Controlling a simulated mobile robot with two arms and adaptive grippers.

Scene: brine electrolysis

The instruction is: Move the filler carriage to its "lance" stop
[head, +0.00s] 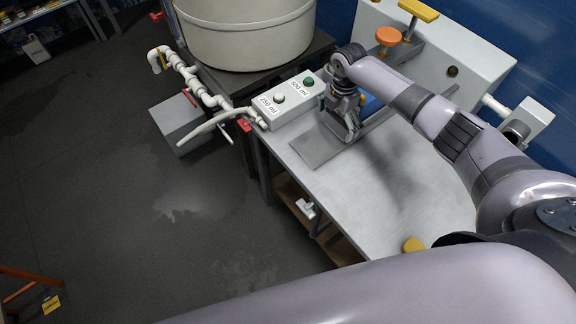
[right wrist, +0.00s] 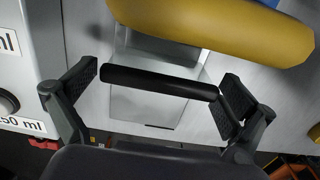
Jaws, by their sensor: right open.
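My right gripper (head: 345,132) is over the near-left part of the grey table, above a flat grey plate (head: 311,150) at the end of a strip-like track. In the right wrist view my right gripper (right wrist: 160,92) is open, with a black bar (right wrist: 155,82) spanning the gap between its finger pads; I cannot tell whether they touch it. The pale plate (right wrist: 140,108) shows behind the bar. I cannot tell which part is the filler carriage, and I see no readable "lance" label. The gripper hides part of the track. My left gripper is not in view.
A button box (head: 292,101) marked 250 ml and 500 ml stands left of the gripper, beside a white spout (head: 205,127). A large vat (head: 247,30) stands behind. A yellow rounded part (right wrist: 210,28) is close to the gripper.

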